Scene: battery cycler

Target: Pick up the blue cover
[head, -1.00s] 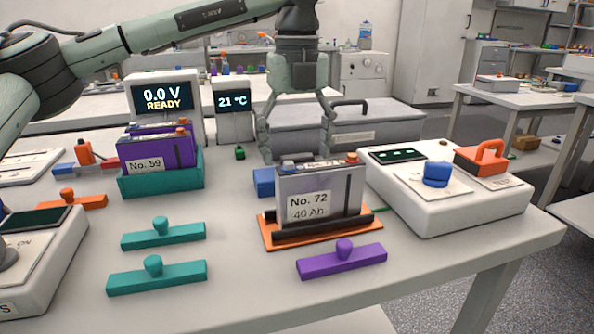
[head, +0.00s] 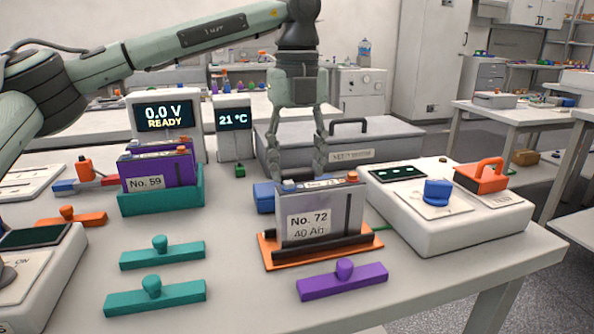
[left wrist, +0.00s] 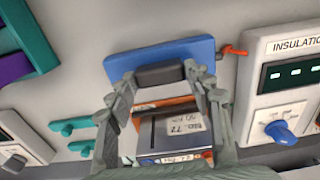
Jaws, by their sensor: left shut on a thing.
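The blue cover (head: 264,197) lies on the table behind the grey battery No. 72 (head: 310,215); in the head view only its left end shows. In the left wrist view it is a flat blue plate (left wrist: 185,50) with a dark raised grip (left wrist: 160,75). My left gripper (head: 297,172) reaches down behind the battery. In the left wrist view its two fingers (left wrist: 160,80) stand on either side of the dark grip and are shut on it. The battery hides the contact in the head view. My right gripper is not in view.
Battery No. 72 stands close in front of the cover on an orange holder (head: 275,263). A white tester with a blue knob (head: 437,192) is to the right. A grey lidded case (head: 385,150) is behind. Purple and teal handled bars lie in front.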

